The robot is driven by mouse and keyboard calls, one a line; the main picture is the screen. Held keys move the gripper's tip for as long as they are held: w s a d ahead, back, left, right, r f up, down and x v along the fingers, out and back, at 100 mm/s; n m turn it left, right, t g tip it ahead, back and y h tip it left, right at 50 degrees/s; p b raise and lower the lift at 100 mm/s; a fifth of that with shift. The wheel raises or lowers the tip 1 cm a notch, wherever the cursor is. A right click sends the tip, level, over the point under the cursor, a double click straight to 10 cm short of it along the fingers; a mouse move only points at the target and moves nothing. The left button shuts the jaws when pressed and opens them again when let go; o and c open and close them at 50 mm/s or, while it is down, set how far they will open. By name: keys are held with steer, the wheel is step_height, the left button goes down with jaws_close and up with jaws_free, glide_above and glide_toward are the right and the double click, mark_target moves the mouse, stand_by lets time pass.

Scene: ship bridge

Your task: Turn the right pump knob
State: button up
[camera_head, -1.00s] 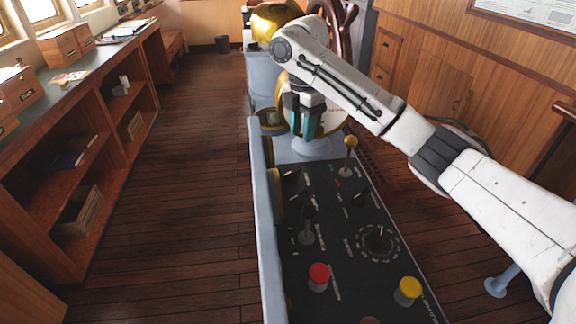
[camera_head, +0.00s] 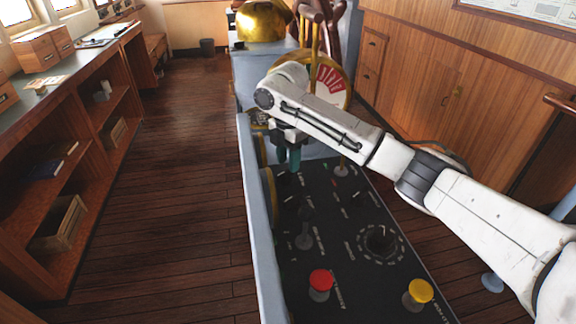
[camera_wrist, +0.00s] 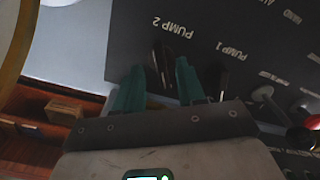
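In the wrist view, a dark knob (camera_wrist: 163,66) labelled PUMP 2 stands on the black panel (camera_wrist: 250,35). With its label read upright, it is right of the other knob (camera_wrist: 223,84), labelled PUMP 1. My gripper (camera_wrist: 158,84) is open; its two teal fingers stand one on each side of the PUMP 2 knob. I cannot tell whether they touch it. In the head view, my gripper (camera_head: 290,160) points down at the far left part of the console panel, and my wrist partly hides that area.
The panel also carries a red button (camera_head: 321,280), a yellow button (camera_head: 419,291), a round dial knob (camera_head: 379,240) and a black lever (camera_head: 305,230). Open wooden floor lies left of the console.

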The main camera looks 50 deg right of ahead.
mark_target(285, 176)
steer(key=shift+f, duration=1.45)
jaws_close()
